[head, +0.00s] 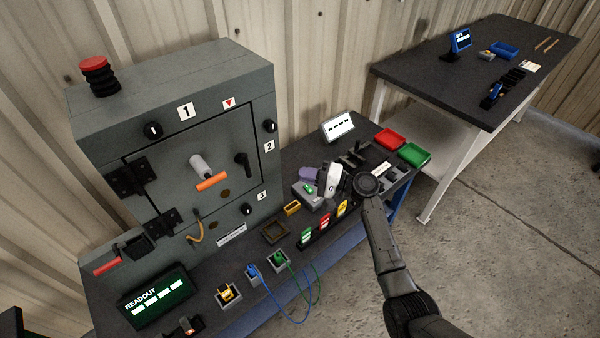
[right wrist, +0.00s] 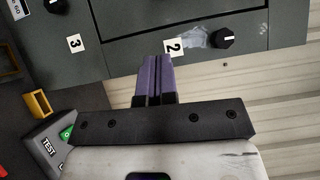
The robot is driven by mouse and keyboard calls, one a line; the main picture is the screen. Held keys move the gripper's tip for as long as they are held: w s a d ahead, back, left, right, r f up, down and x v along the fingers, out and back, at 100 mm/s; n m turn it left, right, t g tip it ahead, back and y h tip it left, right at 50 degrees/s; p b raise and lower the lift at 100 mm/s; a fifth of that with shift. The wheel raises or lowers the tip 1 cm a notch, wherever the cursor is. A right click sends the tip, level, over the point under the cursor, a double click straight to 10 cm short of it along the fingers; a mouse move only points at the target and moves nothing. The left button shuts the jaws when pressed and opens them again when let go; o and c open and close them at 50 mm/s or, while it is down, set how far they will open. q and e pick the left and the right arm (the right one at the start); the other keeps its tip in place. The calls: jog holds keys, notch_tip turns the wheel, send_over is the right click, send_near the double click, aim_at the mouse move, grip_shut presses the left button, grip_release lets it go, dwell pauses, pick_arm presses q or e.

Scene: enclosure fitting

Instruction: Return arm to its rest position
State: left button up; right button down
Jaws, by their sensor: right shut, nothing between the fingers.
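My right arm comes in from the lower right of the head view. Its gripper (head: 309,174), with purple fingers and a white body, is above the right part of the dark bench (head: 262,308). In the right wrist view the purple fingers (right wrist: 156,80) are pressed together with nothing between them. They point toward the grey enclosure (head: 180,130), near its label 2 (right wrist: 174,46), and look apart from it. The enclosure door is closed, with a handle of white and orange (head: 211,181) on it. My left gripper is not in view.
Below the right gripper is a grey TEST box (right wrist: 48,145) with a green button. A rack of coloured cards (head: 325,225), a white display (head: 338,127), and red (head: 389,139) and green (head: 414,154) trays are close by. A second table (head: 480,75) stands at back right; open floor lies in front.

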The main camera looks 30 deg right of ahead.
dwell(0.6)
jog(key=s+a+n+g+h, duration=0.3)
jog(key=s+n+g+h, duration=0.1)
jog(key=s+n+h, duration=0.9)
jog(key=s+a+f+g, duration=0.2)
jog(key=s+f, duration=0.3)
jog(key=s, duration=0.5)
jog(key=s+a+f+m+g, duration=0.15)
jog(key=s+f, duration=0.35)
jog(key=s, duration=0.5)
jog(key=s+a+f+g, duration=0.25)
jog(key=s+f, duration=0.25)
jog(key=s, duration=0.5)
notch_tip(320, 180, up, 37)
jog(key=p, duration=3.6)
jog(key=shift+w+y+p, duration=0.3)
jog(key=shift+w, duration=0.1)
